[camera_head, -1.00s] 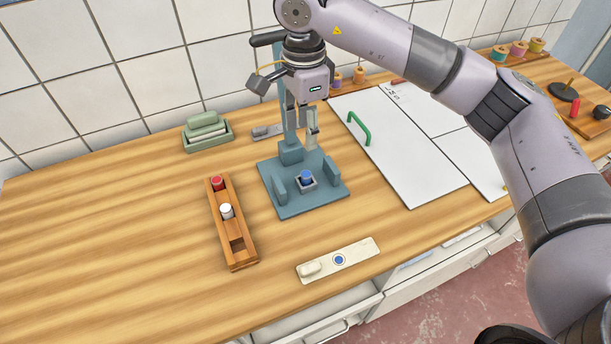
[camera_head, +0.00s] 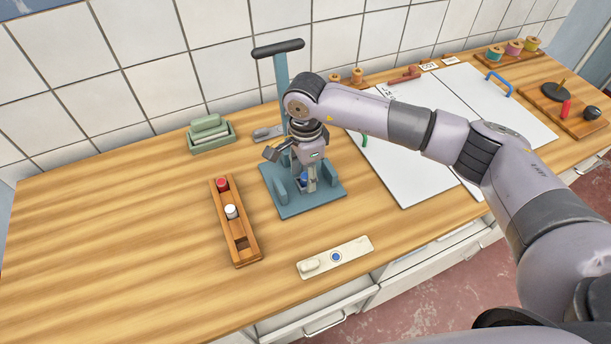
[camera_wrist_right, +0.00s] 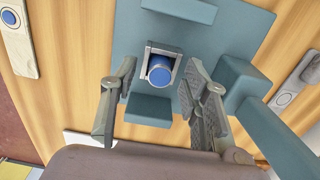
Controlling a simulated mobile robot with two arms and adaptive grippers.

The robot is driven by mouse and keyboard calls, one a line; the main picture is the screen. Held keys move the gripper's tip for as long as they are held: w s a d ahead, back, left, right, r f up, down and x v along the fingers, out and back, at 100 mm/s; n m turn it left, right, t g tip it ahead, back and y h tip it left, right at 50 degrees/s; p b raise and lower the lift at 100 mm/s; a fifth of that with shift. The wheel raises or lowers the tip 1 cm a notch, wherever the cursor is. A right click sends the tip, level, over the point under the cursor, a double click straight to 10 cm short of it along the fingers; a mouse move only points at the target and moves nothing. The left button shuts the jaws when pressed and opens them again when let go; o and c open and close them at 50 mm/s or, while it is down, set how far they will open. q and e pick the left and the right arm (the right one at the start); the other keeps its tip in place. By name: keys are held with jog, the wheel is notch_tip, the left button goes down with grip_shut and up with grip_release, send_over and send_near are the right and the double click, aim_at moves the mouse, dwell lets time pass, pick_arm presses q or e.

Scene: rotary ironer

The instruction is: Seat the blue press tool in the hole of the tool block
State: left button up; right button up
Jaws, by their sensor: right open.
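The blue press tool (camera_head: 304,177) stands in the small grey tool block (camera_wrist_right: 147,53) on the teal press base (camera_head: 325,201). Its round blue top (camera_wrist_right: 159,73) shows in the right wrist view, inside the block's square rim. How deep it sits I cannot tell. My right gripper (camera_head: 304,184) is open and low over the base, pointing down. In the right wrist view its fingers (camera_wrist_right: 160,78) are on either side of the tool, with gaps visible, and hold nothing. My left gripper is out of view.
A wooden rack (camera_head: 246,252) left of the press holds a red tool (camera_head: 222,184) and a white tool (camera_head: 231,211); its front slot is empty. A control plate (camera_head: 357,250) with a blue button lies in front. The press column (camera_head: 282,88) rises behind. Counter at left is clear.

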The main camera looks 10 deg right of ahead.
jog(key=shift+c, duration=0.4)
grip_shut()
